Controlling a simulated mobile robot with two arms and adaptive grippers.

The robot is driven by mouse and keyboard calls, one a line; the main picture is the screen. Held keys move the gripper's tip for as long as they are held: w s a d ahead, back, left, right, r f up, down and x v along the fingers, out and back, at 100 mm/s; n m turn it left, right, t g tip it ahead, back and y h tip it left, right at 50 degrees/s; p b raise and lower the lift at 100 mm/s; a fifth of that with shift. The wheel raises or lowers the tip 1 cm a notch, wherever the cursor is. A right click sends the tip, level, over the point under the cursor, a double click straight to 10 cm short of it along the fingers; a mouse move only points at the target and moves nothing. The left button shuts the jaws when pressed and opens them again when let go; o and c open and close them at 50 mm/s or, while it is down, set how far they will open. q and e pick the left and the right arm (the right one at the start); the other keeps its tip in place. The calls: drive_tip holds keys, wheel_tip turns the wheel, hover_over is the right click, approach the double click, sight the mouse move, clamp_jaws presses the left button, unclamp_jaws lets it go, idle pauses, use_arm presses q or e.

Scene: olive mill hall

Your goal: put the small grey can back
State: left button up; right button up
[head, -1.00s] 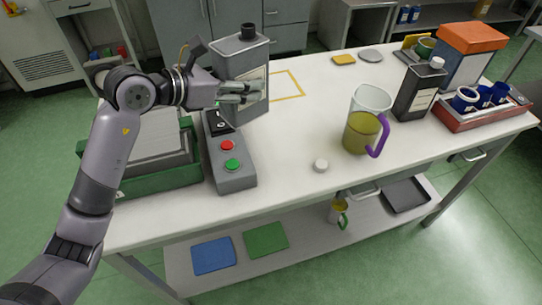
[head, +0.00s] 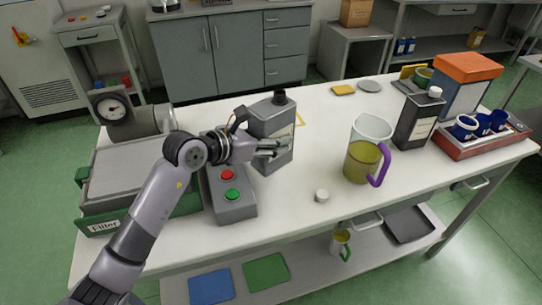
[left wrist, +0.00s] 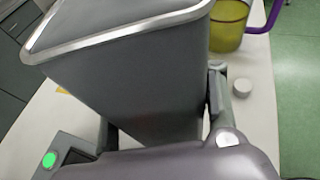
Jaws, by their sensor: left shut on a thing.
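The small grey can (head: 270,121), with a black cap and a pale label, is in my left gripper (head: 272,148). The fingers are shut around its sides. Its grey body fills much of the left wrist view (left wrist: 140,75), with a finger beside it. I cannot tell whether its base touches the table. A yellow outline (head: 300,118) on the white tabletop is mostly hidden behind the can. A darker can with a white cap (head: 417,120) stands farther right. My right gripper is not in view.
A button box (head: 235,205) stands close below my left gripper. A green filter crate (head: 100,222) is at left. A jug with a purple handle (head: 365,163) and a white cap (head: 321,195) are to the right. A red tray (head: 480,147) holds blue cups.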

use_arm(q)
wheel_tip(320, 180, down, 6)
drive_tip(key=shift+f, duration=0.25)
drive_tip(key=shift+f, duration=0.1)
drive_tip(key=o, duration=1.7)
drive_tip(key=shift+f, duration=0.1)
drive_tip(key=shift+c, duration=0.2)
drive_tip(key=b+v, duration=0.1)
drive_tip(key=v, duration=1.1)
drive_tip(key=shift+s, duration=0.1)
